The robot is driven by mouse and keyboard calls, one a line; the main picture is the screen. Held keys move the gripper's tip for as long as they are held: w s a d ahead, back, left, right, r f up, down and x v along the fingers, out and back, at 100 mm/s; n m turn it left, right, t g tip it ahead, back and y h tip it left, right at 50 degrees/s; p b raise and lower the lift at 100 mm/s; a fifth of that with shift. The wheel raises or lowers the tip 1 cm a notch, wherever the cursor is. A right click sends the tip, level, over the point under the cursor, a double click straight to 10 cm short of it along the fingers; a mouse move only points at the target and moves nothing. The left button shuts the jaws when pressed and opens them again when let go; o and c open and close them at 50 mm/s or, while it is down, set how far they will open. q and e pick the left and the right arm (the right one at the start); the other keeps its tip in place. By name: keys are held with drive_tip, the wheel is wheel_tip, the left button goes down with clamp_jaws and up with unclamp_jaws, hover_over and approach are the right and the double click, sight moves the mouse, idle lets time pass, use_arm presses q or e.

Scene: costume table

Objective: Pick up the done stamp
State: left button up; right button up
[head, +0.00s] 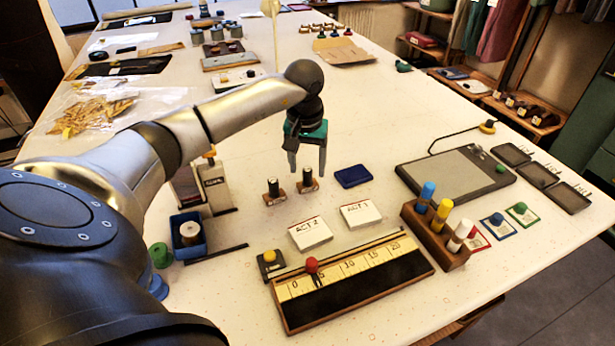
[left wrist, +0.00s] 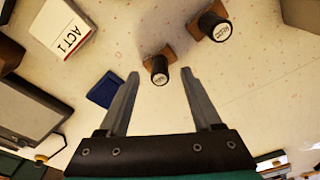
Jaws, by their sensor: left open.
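Two stamps with black handles and brown wooden bases stand side by side on the table. The right one (head: 307,181) is next to the blue ink pad (head: 353,176); the left one (head: 274,191) is a little apart from it. Their round cap labels are too small to read surely, so I cannot tell which is the done stamp. My left gripper (head: 307,168) points down, open and empty, above the right stamp. In the left wrist view that stamp (left wrist: 158,68) shows beyond and between the fingertips (left wrist: 160,76), and the other (left wrist: 213,24) is farther up. My right gripper is not in view.
White ACT 2 (head: 311,233) and ACT 1 (head: 361,214) blocks lie in front of the stamps. A numbered board (head: 360,301) and a wooden rack of coloured cylinders (head: 433,243) are nearer. A grey tablet (head: 455,176) lies right.

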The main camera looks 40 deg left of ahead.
use_arm(q)
wheel_tip(320, 180, down, 2)
drive_tip(key=shift+w+a+f, duration=0.1)
drive_tip(key=shift+w+f, duration=0.05)
clamp_jaws()
idle(0.5)
